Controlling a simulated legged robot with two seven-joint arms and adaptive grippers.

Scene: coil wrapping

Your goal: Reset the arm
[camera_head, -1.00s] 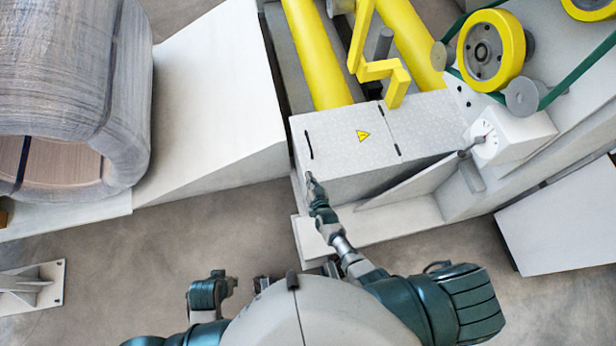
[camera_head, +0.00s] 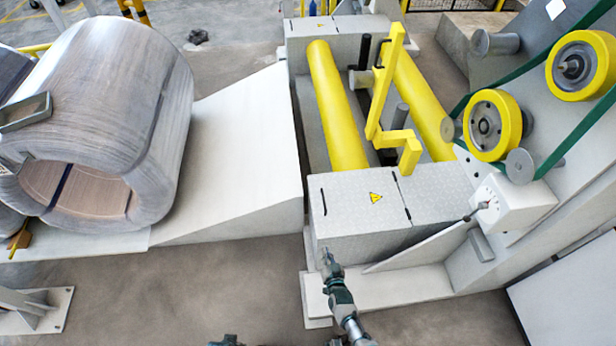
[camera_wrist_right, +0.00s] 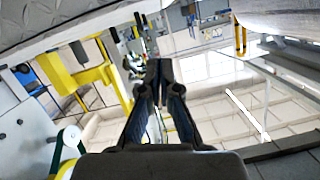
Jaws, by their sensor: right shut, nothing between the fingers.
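My right gripper (camera_head: 328,258) shows in the head view in front of the lower left part of the grey metal box with a yellow warning triangle. In the right wrist view its two fingers (camera_wrist_right: 158,68) meet at the tips, shut with nothing between them. The right arm rises from the bottom edge. A dark bit of my body shows at the bottom edge, left of it; my left gripper cannot be made out.
The grey box (camera_head: 355,205) stands before two yellow rollers (camera_head: 338,105) and a yellow bent arm (camera_head: 388,85). A large wrapped coil (camera_head: 110,90) lies left, beside a pale ramp (camera_head: 240,150). Yellow wheels (camera_head: 495,125) with a green belt stand right. Floor (camera_head: 200,290) is open at lower left.

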